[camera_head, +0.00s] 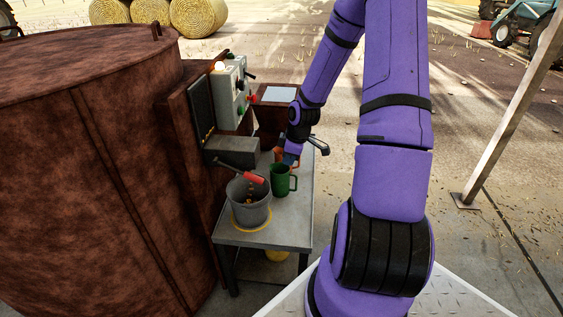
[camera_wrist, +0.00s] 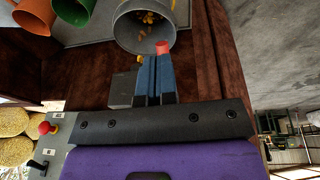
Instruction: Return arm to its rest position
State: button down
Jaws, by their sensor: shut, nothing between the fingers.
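My purple arm reaches over the metal table (camera_head: 288,234) from the right. My gripper (camera_head: 288,160) is shut and empty, just behind the green mug's rim in the head view. In the wrist view my gripper (camera_wrist: 155,57) shows its two blue fingers pressed together, with the grey bucket (camera_wrist: 130,35) beyond them. A red handle (camera_wrist: 162,47) shows at the fingertips there; I cannot tell whether they touch. In the head view, the red-handled tool (camera_head: 252,178) lies across the bucket (camera_head: 248,212), apart from my gripper.
The green mug (camera_head: 282,181) stands beside the bucket, with an orange mug (camera_head: 279,154) behind it, partly hidden. A control box (camera_head: 231,92) with knobs and a rusty tank (camera_head: 90,180) flank the table's left side. A slanted post (camera_head: 510,115) stands right. Open ground lies between.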

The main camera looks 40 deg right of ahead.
jog(key=shift+s+d+r, duration=0.15)
jog(key=shift+s, duration=0.05)
dwell(0.6)
jog(key=s+a+r+m+h, duration=0.2)
jog(key=a+r, duration=0.4)
jog(key=r, duration=0.6)
jog(key=s+a+r+m+h, duration=0.1)
jog(key=s+a+r+m, duration=0.15)
jog(key=a+r, duration=0.6)
jog(key=s+a+r+m+t+y, duration=0.1)
jog(key=s+a+r, duration=0.3)
jog(key=s+r, duration=0.3)
jog(key=s+a+r+m+t, duration=0.1)
jog(key=s+a+r+m, duration=0.1)
jog(key=s+a+r, duration=0.2)
jog(key=s+r, duration=0.3)
jog(key=s, duration=0.2)
jog(key=shift+s+r+t+y, duration=0.3)
jog(key=shift+s+y, duration=0.1)
jog(key=shift+w+m, duration=0.1)
jog(key=shift+m, duration=0.15)
dwell(0.5)
